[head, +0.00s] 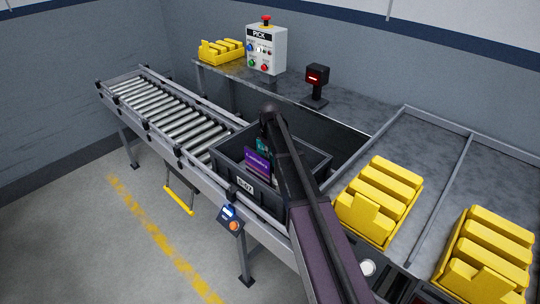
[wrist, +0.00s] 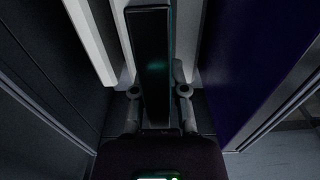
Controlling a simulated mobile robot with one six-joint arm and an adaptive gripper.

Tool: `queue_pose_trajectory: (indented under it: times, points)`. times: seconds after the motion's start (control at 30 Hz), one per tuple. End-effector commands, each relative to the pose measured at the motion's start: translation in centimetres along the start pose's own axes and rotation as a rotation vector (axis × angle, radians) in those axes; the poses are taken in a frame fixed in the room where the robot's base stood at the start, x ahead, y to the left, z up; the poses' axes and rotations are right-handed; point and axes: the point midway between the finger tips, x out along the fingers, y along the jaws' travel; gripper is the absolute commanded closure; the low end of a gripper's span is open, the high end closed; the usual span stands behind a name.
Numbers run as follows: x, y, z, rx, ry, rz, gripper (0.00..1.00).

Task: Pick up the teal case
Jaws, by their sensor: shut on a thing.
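The teal case (wrist: 155,50) stands on edge between my fingers in the wrist view, its narrow dark side towards the camera with a teal edge. My gripper (wrist: 159,92) is shut on it, one finger at each side. In the head view a small teal part of the case (head: 262,145) shows inside the dark tote (head: 221,168) on the conveyor, behind a purple box. My arm reaches down into the tote and hides most of the case and my fingers there.
The purple box (head: 256,161) stands close by in the tote; it fills the right of the wrist view (wrist: 240,60). A white item (wrist: 92,40) is close on the left. The tote walls surround the gripper. Yellow bins (head: 380,203) stand to the right.

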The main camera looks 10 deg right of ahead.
Motion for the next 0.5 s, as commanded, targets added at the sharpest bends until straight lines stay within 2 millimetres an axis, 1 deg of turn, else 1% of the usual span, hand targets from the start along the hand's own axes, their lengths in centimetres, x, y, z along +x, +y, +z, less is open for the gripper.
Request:
queue_pose_trajectory:
  times: [0.27, 0.5]
  points:
    - [-1.9, 0.0, 0.0, 0.0, 0.0, 0.0, 1.0]
    - [-4.2, 0.0, 0.0, 0.0, 0.0, 0.0, 1.0]
